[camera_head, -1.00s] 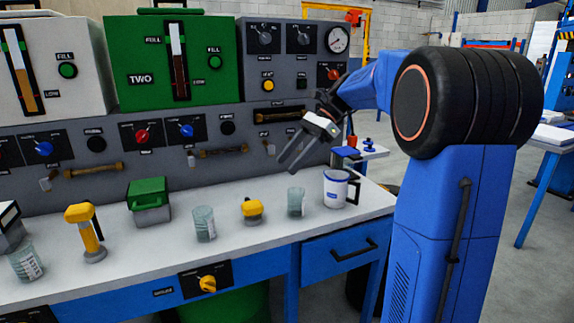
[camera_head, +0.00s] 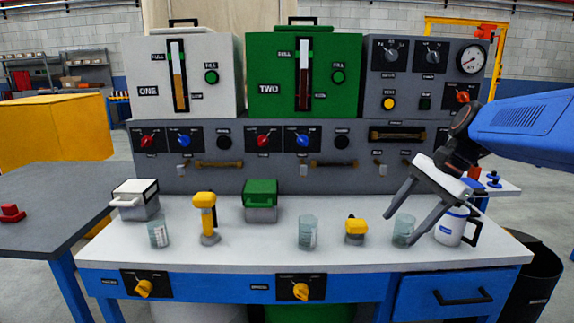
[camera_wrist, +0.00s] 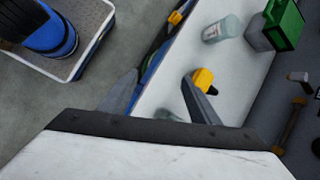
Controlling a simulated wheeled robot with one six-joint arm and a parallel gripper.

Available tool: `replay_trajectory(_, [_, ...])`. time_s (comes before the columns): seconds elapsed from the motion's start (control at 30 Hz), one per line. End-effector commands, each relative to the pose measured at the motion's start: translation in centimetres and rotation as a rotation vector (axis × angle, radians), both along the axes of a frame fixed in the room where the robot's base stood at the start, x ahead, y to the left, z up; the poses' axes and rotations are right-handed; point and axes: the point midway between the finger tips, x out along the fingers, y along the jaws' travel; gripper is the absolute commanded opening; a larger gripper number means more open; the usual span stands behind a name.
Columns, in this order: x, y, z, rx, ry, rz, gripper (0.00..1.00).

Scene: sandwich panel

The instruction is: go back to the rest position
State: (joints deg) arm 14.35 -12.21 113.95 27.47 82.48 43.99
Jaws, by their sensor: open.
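My gripper (camera_head: 405,216) is at the right of the head view, above the right part of the workbench. Its two grey fingers point down and left and stand apart with nothing between them. In the head view they partly cover a clear beaker (camera_head: 402,230) and the white mug (camera_head: 450,227) with a blue label. In the wrist view the spread fingers show above the bench, with the yellow-topped item (camera_wrist: 203,79) beside the right finger. My blue arm comes in from the right edge.
The bench top (camera_head: 275,244) holds a yellow-handled tool (camera_head: 206,217), a green box (camera_head: 260,200), a white box (camera_head: 136,199), another beaker (camera_head: 308,232) and a yellow item (camera_head: 355,231). Panels with tanks ONE (camera_head: 150,75) and TWO (camera_head: 270,75) stand behind. A grey table (camera_head: 60,200) is at left.

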Motion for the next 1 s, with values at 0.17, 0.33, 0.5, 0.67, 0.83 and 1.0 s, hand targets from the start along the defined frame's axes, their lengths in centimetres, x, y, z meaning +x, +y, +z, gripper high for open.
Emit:
replay_trajectory(0.17, [-4.8, 0.8, -2.1, -0.13, -0.125, 0.17, 0.56])
replay_trajectory(0.33, [-8.9, 0.8, -4.4, -0.258, -0.239, 0.345, 0.56])
replay_trajectory(0.5, [-12.7, 0.5, -6.9, -0.387, -0.348, 0.531, 0.56])
replay_trajectory(0.67, [-15.8, -0.2, -9.3, -0.51, -0.444, 0.712, 0.56])
replay_trajectory(0.83, [-18.1, -0.8, -11.5, -0.615, -0.521, 0.875, 0.56])
replay_trajectory(1.0, [-19.1, -1.2, -12.7, -0.672, -0.56, 0.962, 0.56])
